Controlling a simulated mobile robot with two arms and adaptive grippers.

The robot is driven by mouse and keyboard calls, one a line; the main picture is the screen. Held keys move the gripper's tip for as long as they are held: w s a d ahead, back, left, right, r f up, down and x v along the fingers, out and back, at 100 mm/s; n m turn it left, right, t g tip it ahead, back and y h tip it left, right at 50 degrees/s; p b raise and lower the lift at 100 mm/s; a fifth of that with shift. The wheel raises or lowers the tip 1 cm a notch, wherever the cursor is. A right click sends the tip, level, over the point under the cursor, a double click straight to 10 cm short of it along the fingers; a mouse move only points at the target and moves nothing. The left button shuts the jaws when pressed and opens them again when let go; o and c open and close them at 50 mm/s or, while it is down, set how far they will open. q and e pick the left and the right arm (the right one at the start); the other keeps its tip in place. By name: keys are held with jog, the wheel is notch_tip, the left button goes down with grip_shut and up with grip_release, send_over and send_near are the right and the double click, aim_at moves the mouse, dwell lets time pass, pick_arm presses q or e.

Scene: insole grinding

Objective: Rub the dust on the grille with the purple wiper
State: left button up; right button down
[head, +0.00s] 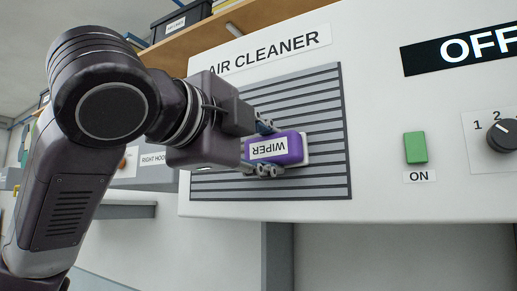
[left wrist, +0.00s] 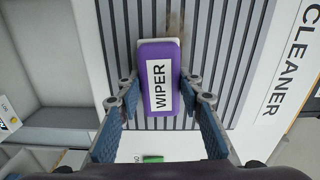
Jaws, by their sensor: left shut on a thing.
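The purple wiper (head: 289,143), with a white "WIPER" label and a pale pad, is held in my left gripper (head: 267,148). In the left wrist view, the wiper (left wrist: 160,85) sits between both fingers of the left gripper (left wrist: 160,98). Its pad faces the slatted grille (head: 325,100) of the air cleaner and looks to be against or very near it; exact contact is hard to tell. In the left wrist view, a brownish dust patch (left wrist: 176,24) shows on the grille just beyond the wiper's far end. My right gripper is not in view.
The air cleaner's white front panel (head: 385,180) carries a green ON button (head: 415,147) and a dark rotary knob (head: 503,136) right of the grille. A wooden shelf (head: 240,30) with boxes is above at the back. Open space lies below the panel.

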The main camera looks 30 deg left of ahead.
aim_at(250, 150)
pick_arm(q)
jog(key=shift+s+d, duration=0.15)
jog(key=shift+d, duration=1.3)
jog(key=shift+w+a, duration=0.2)
jog(key=shift+a, duration=1.4)
jog(key=shift+w+a, duration=0.15)
jog(key=shift+a, duration=1.4)
jog(key=a, duration=0.5)
jog(key=shift+d+p, duration=0.75)
jog(key=shift+d, duration=1.95)
jog(key=shift+s+d, duration=0.15)
jog(key=shift+d, duration=0.95)
jog(key=shift+s+d, duration=0.1)
jog(key=shift+d, duration=1.7)
jog(key=shift+w+a, duration=0.2)
jog(key=shift+a, duration=2.6)
jog(key=a, duration=0.5)
jog(key=shift+w+a, duration=0.2)
jog(key=shift+a, duration=0.2)
